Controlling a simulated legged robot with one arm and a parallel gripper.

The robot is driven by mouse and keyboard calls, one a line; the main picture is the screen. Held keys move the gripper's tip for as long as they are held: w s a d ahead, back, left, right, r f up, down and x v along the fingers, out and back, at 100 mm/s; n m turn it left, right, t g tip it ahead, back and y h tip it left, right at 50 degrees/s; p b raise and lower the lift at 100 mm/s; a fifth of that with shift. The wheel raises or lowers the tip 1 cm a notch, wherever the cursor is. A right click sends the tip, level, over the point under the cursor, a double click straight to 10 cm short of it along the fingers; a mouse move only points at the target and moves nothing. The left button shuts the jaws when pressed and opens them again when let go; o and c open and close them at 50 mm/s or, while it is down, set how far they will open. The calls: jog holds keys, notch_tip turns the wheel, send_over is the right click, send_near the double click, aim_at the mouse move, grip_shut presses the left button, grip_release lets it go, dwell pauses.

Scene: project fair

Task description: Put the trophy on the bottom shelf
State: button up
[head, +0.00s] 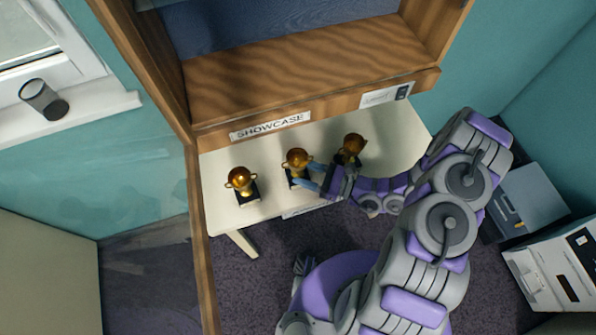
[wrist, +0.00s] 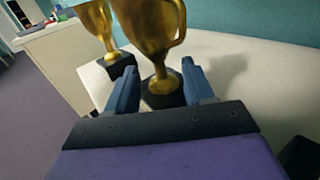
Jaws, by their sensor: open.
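Three gold trophies with black bases stand upright in a row on the cream table: a left one (head: 240,181), a middle one (head: 297,160) and a right one (head: 350,148). My gripper (head: 309,176) is open at the middle trophy. In the wrist view my gripper (wrist: 160,68) has one finger on each side of this trophy (wrist: 155,25), just above its base; I cannot tell whether they touch it. Another trophy (wrist: 97,28) stands beyond on the left. The wooden showcase (head: 300,75) is above the table, its lowest visible shelf board bare.
A label reading SHOWCASE (head: 270,125) is on the cabinet's front edge. A wood-framed glass door (head: 203,250) seems to stand open at left. A dark cup (head: 43,99) is on the windowsill; a printer-like box (head: 560,270) is at right.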

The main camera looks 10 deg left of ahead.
aim_at(297, 170)
jog(key=shift+w+a, duration=0.15)
jog(key=shift+a, duration=0.6)
jog(key=shift+w+a, duration=0.1)
jog(key=shift+a, duration=0.65)
jog(key=shift+d, duration=0.15)
grip_shut()
